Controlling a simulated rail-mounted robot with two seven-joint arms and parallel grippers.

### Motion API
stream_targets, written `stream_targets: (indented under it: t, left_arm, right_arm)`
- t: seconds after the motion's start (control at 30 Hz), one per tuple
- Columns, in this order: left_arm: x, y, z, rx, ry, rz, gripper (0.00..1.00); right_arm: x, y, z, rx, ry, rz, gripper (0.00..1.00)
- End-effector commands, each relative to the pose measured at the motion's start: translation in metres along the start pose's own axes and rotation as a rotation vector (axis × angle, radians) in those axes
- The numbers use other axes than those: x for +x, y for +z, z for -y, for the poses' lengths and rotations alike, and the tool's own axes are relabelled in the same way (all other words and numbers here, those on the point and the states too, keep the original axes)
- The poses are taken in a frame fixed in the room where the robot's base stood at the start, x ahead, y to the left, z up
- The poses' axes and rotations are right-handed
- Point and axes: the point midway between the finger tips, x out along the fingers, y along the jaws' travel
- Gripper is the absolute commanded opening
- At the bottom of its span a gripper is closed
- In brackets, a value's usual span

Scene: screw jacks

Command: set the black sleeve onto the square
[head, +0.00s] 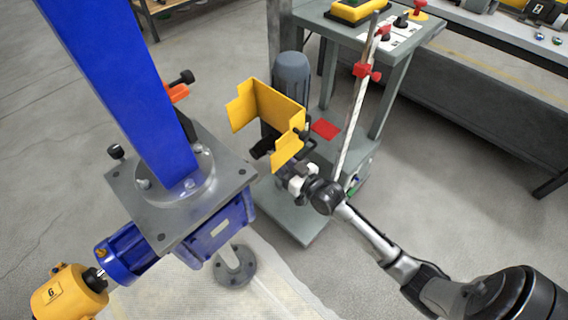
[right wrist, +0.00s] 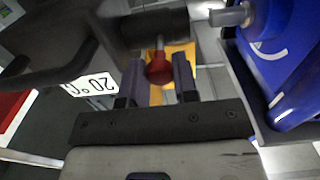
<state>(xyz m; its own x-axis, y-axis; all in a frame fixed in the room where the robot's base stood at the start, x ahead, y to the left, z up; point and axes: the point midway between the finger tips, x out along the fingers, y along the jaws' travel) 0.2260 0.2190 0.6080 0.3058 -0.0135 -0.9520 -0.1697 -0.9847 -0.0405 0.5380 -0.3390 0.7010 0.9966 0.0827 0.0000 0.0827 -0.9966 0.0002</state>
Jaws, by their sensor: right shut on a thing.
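My right gripper (head: 284,165) reaches in from the lower right in the head view, just below the yellow bent plate. In the right wrist view its two fingers (right wrist: 158,80) stand either side of a red ball knob (right wrist: 159,68). The knob's stem runs to a dark cylinder, seemingly the black sleeve (right wrist: 150,27), right at the fingertips. In the head view a small black part (head: 262,148) shows beside the gripper; the rest is hidden. The red square (head: 326,129) lies on the grey cart, right of the yellow plate and apart from the sleeve. My left gripper is out of view.
The yellow bent plate (head: 270,103) stands close above the gripper, before a grey motor (head: 291,72). A blue column (head: 115,75) on a grey plate (head: 140,190) stands left. A whitish rod with red clamps (head: 355,110) rises right of the square. A grey table (head: 345,38) stands behind.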

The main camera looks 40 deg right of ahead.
Motion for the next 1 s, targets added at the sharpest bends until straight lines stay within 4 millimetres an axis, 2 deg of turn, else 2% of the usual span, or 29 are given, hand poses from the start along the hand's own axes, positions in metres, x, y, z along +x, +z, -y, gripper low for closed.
stream_targets:
  t: [0.03,0.2,0.47,0.73,0.9,1.0]
  left_arm:
    - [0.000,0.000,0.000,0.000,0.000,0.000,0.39]
    - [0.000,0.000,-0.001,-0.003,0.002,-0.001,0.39]
    - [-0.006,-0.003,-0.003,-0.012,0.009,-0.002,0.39]
    - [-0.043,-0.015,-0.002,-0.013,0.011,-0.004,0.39]
    - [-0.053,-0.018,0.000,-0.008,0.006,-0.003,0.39]
    - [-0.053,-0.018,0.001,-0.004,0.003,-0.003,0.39]
  right_arm:
    - [0.000,0.000,0.000,0.000,0.000,0.000,0.14]
    - [0.000,0.000,0.000,0.000,0.000,0.000,0.00]
    - [0.000,-0.002,0.004,0.002,0.000,0.001,0.00]
    - [0.000,-0.006,0.044,0.004,-0.001,0.003,0.00]
    - [0.000,-0.003,0.061,0.003,-0.001,0.002,0.00]
    - [0.000,-0.001,0.065,0.002,-0.001,0.000,0.00]
